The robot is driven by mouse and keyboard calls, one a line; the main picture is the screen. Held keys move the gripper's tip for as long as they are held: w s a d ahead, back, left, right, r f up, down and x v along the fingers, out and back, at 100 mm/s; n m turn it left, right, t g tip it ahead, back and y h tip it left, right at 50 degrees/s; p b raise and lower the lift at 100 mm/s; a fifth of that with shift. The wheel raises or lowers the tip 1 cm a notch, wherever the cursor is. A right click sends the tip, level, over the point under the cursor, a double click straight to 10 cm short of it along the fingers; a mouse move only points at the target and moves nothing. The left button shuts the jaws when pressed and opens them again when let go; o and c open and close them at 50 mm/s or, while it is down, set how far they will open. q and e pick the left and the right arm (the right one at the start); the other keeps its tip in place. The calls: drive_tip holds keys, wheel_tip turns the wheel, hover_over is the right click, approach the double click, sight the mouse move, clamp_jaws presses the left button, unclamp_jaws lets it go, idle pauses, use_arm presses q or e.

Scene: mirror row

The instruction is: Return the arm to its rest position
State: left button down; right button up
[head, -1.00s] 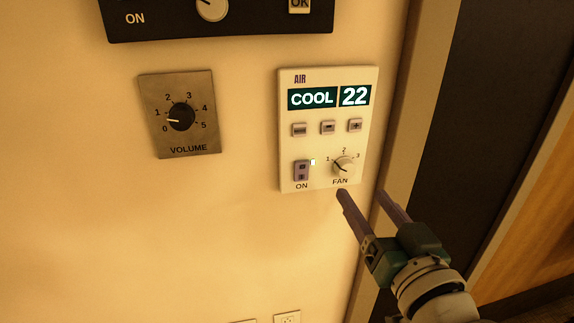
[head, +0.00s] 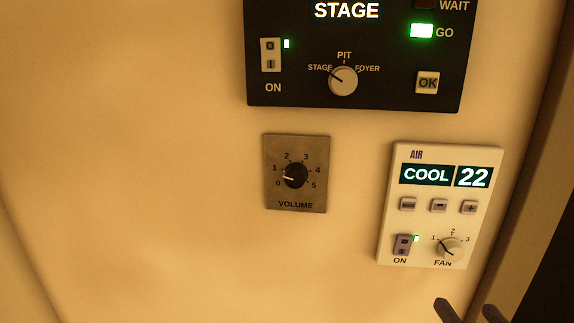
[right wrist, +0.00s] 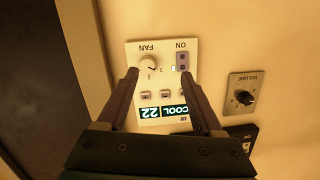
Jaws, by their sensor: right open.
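My right gripper (head: 470,312) shows only its two fingertips at the bottom right edge of the head view, below the air panel. The fingers are apart with nothing between them. In the right wrist view my right gripper (right wrist: 166,72) is open, its two fingers framing the air panel beyond. The cream air panel (head: 428,225) reads COOL 22, with a lit green lamp beside its ON switch and its fan knob (head: 451,248) pointing near 1. The panel also appears upside down in the right wrist view (right wrist: 165,50). My left gripper is not in view.
A black stage panel (head: 300,88) with a lit green GO lamp is on the wall above. A brass volume plate (head: 312,195) with a black knob is left of the air panel. A door frame (head: 535,170) edges the wall at right. Bare wall lies left.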

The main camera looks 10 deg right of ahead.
drive_tip(key=s+a+r+n+g+y+p, duration=0.1)
drive_tip(key=s+a+r+n+g+p, duration=0.25)
drive_tip(key=s+g, duration=0.4)
drive_tip(key=s+a+r+n+g+y+p, duration=0.25)
drive_tip(key=s+r+g, duration=0.2)
drive_tip(key=s, duration=0.55)
wheel_tip(320, 180, up, 37)
drive_tip(key=p, duration=3.8)
drive_tip(key=shift+r+h, duration=0.2)
drive_tip(key=shift+h, duration=0.15)
drive_tip(key=shift+s, duration=0.1)
